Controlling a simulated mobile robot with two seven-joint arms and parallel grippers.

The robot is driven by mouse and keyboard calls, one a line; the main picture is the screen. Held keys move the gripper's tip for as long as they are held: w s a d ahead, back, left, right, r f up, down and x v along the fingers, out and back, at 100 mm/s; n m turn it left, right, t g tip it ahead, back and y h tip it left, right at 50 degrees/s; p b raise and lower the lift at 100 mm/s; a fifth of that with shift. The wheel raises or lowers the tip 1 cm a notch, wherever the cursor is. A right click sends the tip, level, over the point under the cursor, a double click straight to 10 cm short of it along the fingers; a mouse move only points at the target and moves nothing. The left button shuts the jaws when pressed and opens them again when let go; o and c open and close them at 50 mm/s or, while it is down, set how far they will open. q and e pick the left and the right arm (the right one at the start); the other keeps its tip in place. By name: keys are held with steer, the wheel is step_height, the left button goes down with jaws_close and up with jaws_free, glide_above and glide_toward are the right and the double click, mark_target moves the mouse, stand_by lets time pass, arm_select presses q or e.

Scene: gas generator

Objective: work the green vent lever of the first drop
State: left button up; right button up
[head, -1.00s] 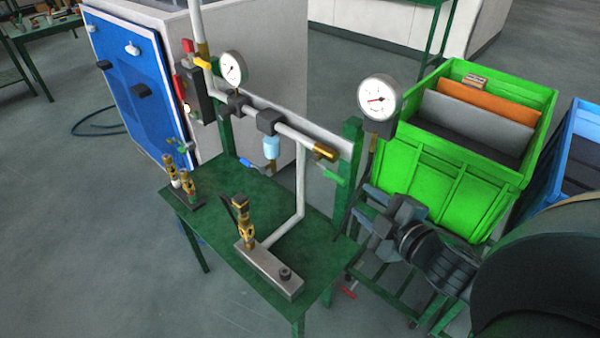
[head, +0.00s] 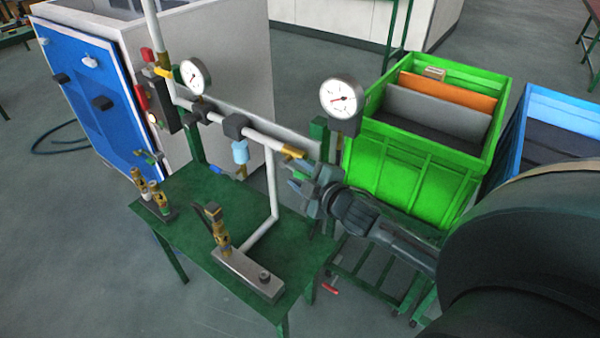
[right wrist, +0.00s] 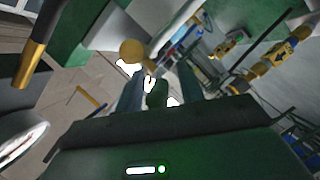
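The pipe ends in a brass valve (head: 292,152) at its right end. Its green vent lever is hidden behind my right gripper (head: 300,181) in the head view. In the right wrist view a dark green piece (right wrist: 157,94), apparently the lever, shows between the two fingers of my right gripper (right wrist: 158,88), with the round brass end (right wrist: 132,50) just beyond. The fingers stand apart on either side of the green piece; I cannot tell whether either touches it. My left gripper is not in view.
The pipe carries a round gauge (head: 195,77) and a light blue bowl (head: 240,152). A second gauge (head: 340,98) stands close above my right gripper. Below is the green table (head: 190,228) with a metal block (head: 240,272). A green crate (head: 400,180) stands to the right.

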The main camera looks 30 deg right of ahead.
steer(key=shift+w, duration=0.15)
jaws_close()
stand_by(0.4)
steer(key=shift+f, duration=0.1)
